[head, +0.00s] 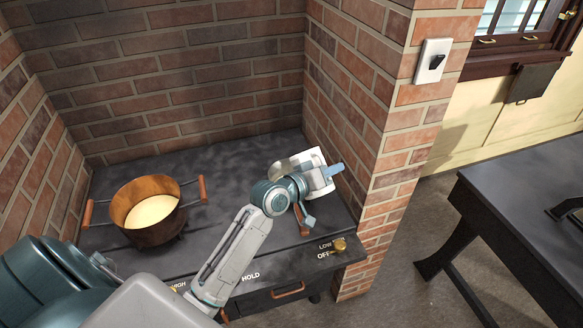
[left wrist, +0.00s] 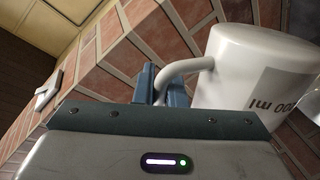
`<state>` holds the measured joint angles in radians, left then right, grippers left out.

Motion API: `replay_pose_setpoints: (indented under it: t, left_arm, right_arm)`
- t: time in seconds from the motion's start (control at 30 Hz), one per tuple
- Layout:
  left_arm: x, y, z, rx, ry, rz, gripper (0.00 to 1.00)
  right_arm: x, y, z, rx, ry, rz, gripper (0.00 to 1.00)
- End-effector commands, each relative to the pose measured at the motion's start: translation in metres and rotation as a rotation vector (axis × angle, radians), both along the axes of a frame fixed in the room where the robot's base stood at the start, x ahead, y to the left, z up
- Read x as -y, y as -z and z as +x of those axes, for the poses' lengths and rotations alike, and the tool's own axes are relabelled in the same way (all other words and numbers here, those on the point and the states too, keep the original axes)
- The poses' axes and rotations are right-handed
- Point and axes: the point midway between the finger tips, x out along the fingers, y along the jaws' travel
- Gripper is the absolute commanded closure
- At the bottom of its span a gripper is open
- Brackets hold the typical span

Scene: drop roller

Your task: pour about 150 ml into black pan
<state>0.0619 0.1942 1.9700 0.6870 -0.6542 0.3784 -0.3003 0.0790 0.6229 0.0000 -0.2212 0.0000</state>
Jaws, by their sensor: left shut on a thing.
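My left gripper (head: 334,170) is shut on the handle of a white jug (head: 317,158) above the right part of the dark stove top, near the brick pillar. The left wrist view shows the jug (left wrist: 245,65) tilted in the picture, its handle between the blue fingers (left wrist: 163,85), with a partly cut-off "00 ml" label. The jug's contents are hidden. A round brown pot (head: 150,230) with two side handles and cream-coloured contents stands at the left. My right gripper is out of view.
Brick walls (head: 200,70) close in the stove top (head: 225,165) behind and at both sides. A brass knob (head: 340,244) marked LOW and OFF is on the front edge. A dark table (head: 530,190) stands at the right beyond the pillar.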

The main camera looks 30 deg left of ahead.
Motion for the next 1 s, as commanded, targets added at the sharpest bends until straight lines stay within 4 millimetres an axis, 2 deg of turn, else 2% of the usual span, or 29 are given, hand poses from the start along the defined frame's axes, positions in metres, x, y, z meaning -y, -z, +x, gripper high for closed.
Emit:
replay_pose_setpoints:
  t: [1.0]
  left_arm:
    - [-0.0046, -0.0063, 0.0028, -0.035, 0.000, -0.070, 1.00]
  right_arm:
    - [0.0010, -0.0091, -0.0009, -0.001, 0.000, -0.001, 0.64]
